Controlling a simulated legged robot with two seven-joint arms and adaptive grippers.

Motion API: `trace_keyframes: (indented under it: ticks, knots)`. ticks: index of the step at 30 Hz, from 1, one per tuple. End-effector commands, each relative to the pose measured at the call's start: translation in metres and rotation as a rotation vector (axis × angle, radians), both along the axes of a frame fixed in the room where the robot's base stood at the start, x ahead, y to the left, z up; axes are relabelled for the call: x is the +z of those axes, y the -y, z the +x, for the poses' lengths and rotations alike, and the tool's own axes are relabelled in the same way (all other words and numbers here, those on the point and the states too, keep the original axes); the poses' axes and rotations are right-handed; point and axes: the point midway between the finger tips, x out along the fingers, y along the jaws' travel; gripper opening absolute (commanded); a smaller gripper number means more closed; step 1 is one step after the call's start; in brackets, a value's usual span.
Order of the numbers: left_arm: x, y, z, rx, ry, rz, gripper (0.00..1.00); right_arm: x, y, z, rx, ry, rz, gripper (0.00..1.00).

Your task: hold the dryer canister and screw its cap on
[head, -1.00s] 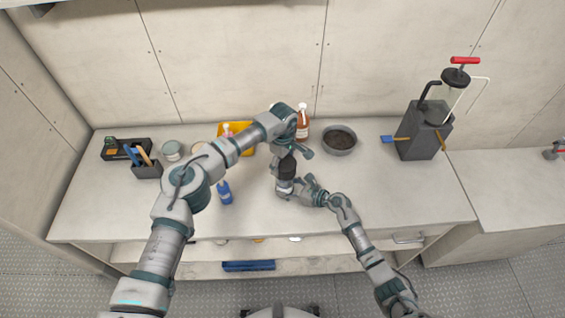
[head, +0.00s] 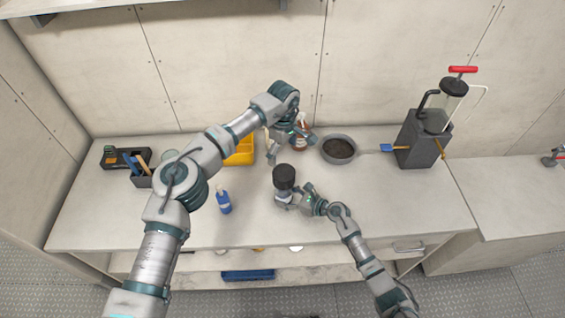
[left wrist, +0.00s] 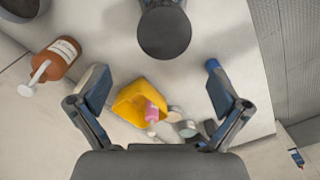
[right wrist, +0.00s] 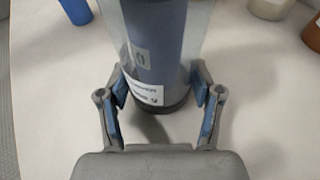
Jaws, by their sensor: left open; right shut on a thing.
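The dryer canister (head: 282,197) stands upright near the middle of the bench. Its black cap (head: 284,176) sits on top; how tightly it is seated I cannot tell. In the right wrist view the canister (right wrist: 157,50) is a clear cylinder with blue inside and a white label. My right gripper (head: 291,199) is shut around its lower body, one finger on each side (right wrist: 164,97). My left gripper (head: 277,157) is open and empty, behind and above the cap, apart from it. The cap's round top (left wrist: 164,34) shows beyond its open fingers in the left wrist view.
A brown bottle (head: 301,136) and a grey bowl (head: 339,149) stand behind, near the left gripper. A yellow bin (head: 241,151) is back left, a blue bottle (head: 223,202) left. A grey pump unit (head: 422,140) stands at right.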

Motion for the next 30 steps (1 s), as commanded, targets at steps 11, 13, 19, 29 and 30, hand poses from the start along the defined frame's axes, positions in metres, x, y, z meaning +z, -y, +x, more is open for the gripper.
trace_keyframes:
  ticks: [11, 13, 19, 29, 30]
  knots:
    - [0.018, 0.001, 0.0, -0.001, -0.001, 0.0, 1.0, 0.0, 0.001, 0.0, -0.001, -0.001, 0.0, 0.03]
    - [0.017, 0.001, 0.0, -0.001, -0.001, 0.0, 1.0, -0.001, 0.001, 0.0, -0.001, -0.001, 0.0, 0.03]
    - [0.017, 0.001, 0.0, -0.001, -0.001, -0.001, 1.0, 0.0, 0.001, 0.0, -0.001, 0.0, -0.001, 0.94]
    - [0.017, 0.0, 0.0, -0.001, -0.001, -0.001, 1.0, 0.001, 0.005, -0.002, -0.002, -0.001, -0.002, 0.94]
    - [0.017, 0.0, 0.0, -0.001, -0.001, -0.001, 1.0, 0.002, 0.008, -0.005, -0.002, 0.0, -0.003, 0.94]
